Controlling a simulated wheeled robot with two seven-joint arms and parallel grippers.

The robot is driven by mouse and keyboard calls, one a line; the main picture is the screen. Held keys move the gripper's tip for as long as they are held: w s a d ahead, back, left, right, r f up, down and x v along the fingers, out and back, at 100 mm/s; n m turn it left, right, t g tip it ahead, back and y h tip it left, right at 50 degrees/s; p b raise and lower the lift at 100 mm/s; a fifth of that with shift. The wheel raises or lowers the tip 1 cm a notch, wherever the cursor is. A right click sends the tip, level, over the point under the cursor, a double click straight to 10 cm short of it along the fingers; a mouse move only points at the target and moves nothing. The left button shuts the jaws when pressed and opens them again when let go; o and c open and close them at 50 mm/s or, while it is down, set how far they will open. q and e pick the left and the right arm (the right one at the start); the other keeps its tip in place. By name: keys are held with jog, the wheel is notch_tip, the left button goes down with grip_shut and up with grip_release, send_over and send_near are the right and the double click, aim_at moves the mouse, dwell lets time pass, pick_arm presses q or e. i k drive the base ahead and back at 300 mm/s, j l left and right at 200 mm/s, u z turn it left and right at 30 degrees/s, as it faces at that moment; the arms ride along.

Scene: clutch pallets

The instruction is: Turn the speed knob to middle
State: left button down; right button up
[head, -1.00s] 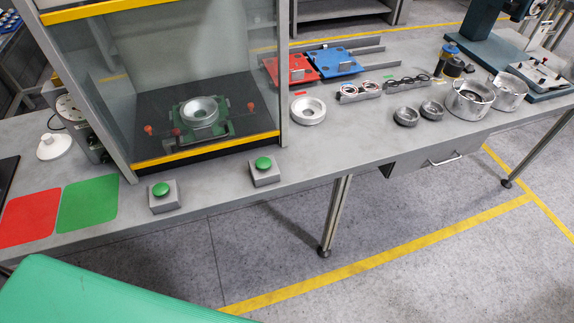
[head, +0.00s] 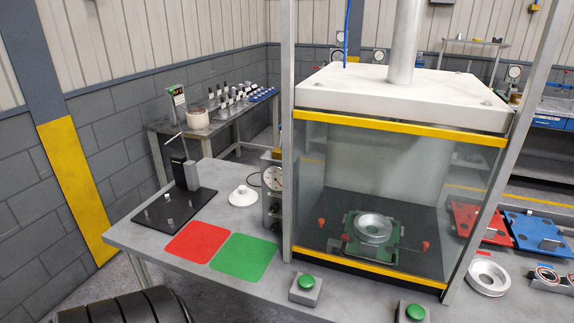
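I cannot make out a speed knob for certain in the head view. A round white-faced gauge (head: 272,178) sits on a grey unit beside the left post of the glass-fronted press (head: 380,105); details on that unit are too small to read. A white cone-like piece with a small top (head: 243,196) stands on the bench left of it.
Two push-button boxes with green buttons (head: 306,282) (head: 415,312) stand at the bench's front edge. A red mat (head: 198,242) and a green mat (head: 244,256) lie flat. A black-based stand (head: 175,212) is at the bench's left end. A side table (head: 228,125) stands behind.

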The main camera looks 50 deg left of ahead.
aim_at(275, 227)
jog(key=u, duration=1.65)
